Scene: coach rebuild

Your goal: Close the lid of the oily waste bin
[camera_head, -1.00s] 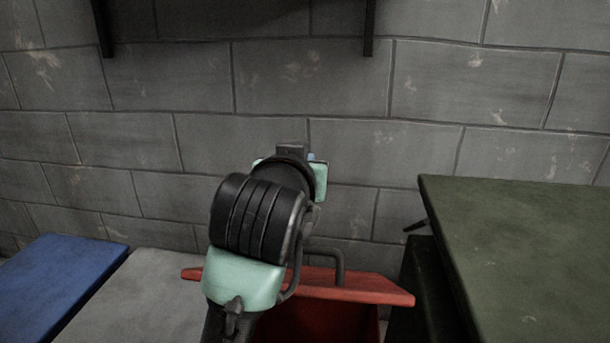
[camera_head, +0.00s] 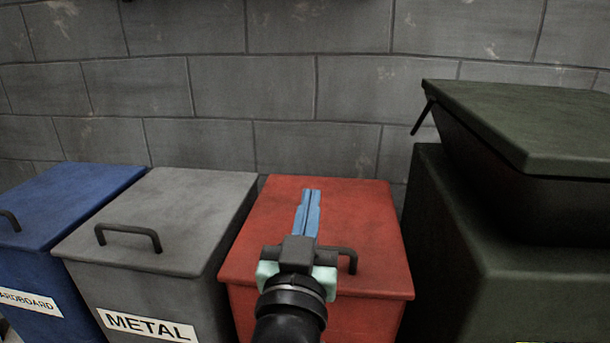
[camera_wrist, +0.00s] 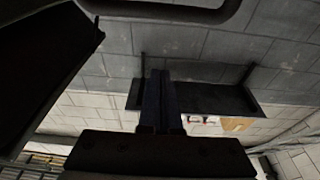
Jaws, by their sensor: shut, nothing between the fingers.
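A red bin (camera_head: 374,316) stands in the middle of the head view, with no label in sight. Its red lid (camera_head: 365,215) lies flat on top and looks shut. The lid's dark handle (camera_head: 350,258) is partly hidden by my wrist. My gripper (camera_head: 311,193) has blue fingers pressed together with nothing between them. It is over the lid, pointing toward the wall; I cannot tell whether it touches the lid. In the wrist view my gripper (camera_wrist: 160,78) shows dark against the wall, and the lid surface is not clear there.
A grey bin marked METAL (camera_head: 170,215) and a blue bin (camera_head: 75,200) stand to the left, lids shut. A block wall (camera_head: 290,100) is behind. A dark shelf (camera_wrist: 215,98) shows in the wrist view.

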